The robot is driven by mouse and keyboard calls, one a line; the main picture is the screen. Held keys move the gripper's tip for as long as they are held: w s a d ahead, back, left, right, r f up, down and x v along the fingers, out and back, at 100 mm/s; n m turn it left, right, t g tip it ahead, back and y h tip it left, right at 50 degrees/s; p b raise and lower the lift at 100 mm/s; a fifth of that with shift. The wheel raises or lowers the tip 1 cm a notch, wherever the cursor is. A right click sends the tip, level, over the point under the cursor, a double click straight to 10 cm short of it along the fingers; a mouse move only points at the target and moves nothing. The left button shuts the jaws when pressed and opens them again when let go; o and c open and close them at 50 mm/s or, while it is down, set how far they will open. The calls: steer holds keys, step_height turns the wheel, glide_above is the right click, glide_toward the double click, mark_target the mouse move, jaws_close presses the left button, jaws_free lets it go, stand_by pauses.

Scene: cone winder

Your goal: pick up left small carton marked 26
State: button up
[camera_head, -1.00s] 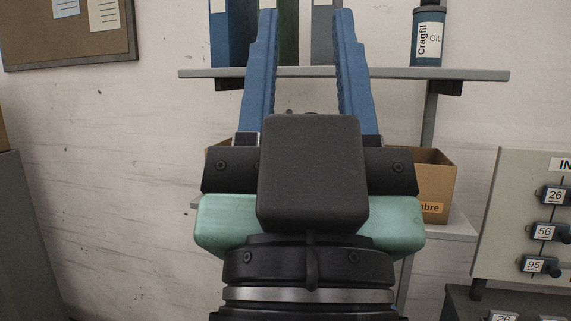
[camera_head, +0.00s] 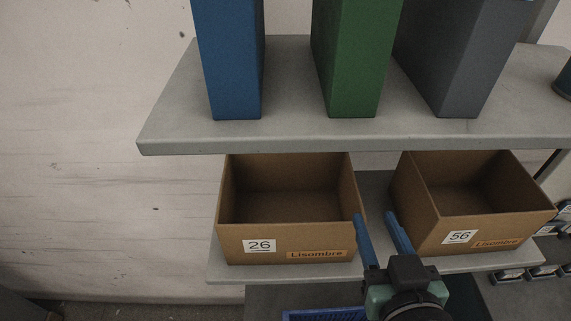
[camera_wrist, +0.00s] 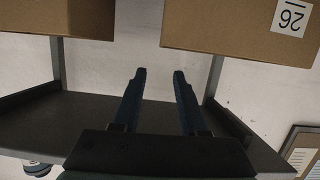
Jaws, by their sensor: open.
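The small carton marked 26 (camera_head: 308,240) is an open-topped brown cardboard box with a white number label and an orange "Lisombre" strip. It stands upright at the left of the lower shelf. The wrist view is upside down and shows this carton (camera_wrist: 235,30) at upper right. My gripper (camera_head: 373,215) is open and empty. In the head view its left finger overlaps the carton's front right corner; contact cannot be told. In the wrist view the fingers (camera_wrist: 159,73) point toward the gap between two cartons, with pale wall behind.
A similar carton marked 56 (camera_head: 481,228) stands to the right, also in the wrist view (camera_wrist: 70,18). The upper shelf (camera_head: 290,137) overhangs both cartons and holds blue (camera_head: 236,60), green (camera_head: 352,60) and grey (camera_head: 450,60) binders. Something blue (camera_head: 325,314) lies below the lower shelf (camera_head: 300,273).

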mark_target(357, 186)
steer(key=b, duration=0.4)
steer(key=w+f+b, duration=0.1)
steer(key=b, duration=0.3)
steer(key=shift+d+f, duration=0.2)
steer(key=shift+d, duration=0.05)
steer(key=b, duration=0.4)
steer(key=shift+w+f+b, duration=0.15)
steer(key=shift+w+b, duration=0.1)
steer(key=shift+b, duration=0.05)
steer(key=p+x, duration=0.1)
steer(key=x, duration=0.1)
steer(key=p+x, duration=0.1)
steer(key=x, duration=0.2)
steer(key=shift+w+a, duration=0.15)
steer(key=shift+w, duration=0.2)
steer(key=shift+p+x, duration=1.25)
steer(key=shift+x, duration=1.05)
steer(key=shift+s+f, duration=0.1)
jaws_close()
